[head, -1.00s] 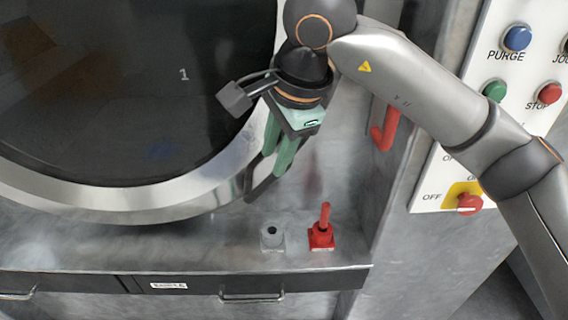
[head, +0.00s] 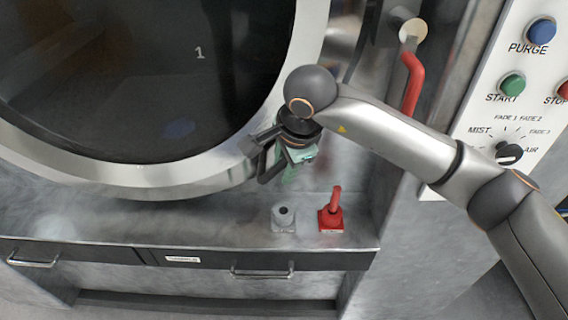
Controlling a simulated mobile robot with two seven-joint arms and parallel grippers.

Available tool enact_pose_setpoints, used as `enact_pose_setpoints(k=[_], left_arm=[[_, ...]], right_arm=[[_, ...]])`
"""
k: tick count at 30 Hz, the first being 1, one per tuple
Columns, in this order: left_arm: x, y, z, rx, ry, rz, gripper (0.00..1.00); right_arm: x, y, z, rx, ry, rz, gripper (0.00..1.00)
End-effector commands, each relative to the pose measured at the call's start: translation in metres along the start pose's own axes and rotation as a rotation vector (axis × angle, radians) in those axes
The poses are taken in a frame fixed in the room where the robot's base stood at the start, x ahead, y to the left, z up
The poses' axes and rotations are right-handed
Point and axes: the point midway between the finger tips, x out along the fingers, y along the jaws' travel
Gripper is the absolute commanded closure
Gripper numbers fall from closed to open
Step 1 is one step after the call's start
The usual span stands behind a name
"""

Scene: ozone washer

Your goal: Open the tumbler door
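The tumbler door (head: 170,187) is a large round metal ring with dark glass marked "1", at the upper left of the head view. It looks closed, though its far edge is out of view. My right gripper (head: 288,177) points down at the lower right of the door's rim, by a dark handle (head: 266,166). Its green fingers are small and partly hidden behind the wrist, so I cannot tell whether they are open or touch the handle. My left gripper is not in view.
A red lever (head: 331,213) and a grey fitting (head: 283,217) stand on the ledge below. A red hooked handle (head: 412,82) is right of the door. A control panel (head: 520,105) with buttons and a dial is at the right. Drawers (head: 215,261) run below.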

Motion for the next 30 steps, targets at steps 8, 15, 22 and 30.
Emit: enact_pose_setpoints(k=[8,15,22,30], left_arm=[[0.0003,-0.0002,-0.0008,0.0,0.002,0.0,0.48],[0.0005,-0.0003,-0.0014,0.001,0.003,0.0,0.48],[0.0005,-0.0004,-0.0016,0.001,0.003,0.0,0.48],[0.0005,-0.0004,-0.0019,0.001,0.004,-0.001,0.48]], right_arm=[[0.0007,0.0,0.0002,-0.001,0.0,0.0,0.69],[0.0004,-0.0001,0.0003,-0.001,0.0,0.0,0.96],[0.0002,-0.0001,0.0003,-0.001,-0.001,0.0,1.0],[-0.0001,-0.0002,0.0003,-0.001,-0.001,-0.001,1.0]])
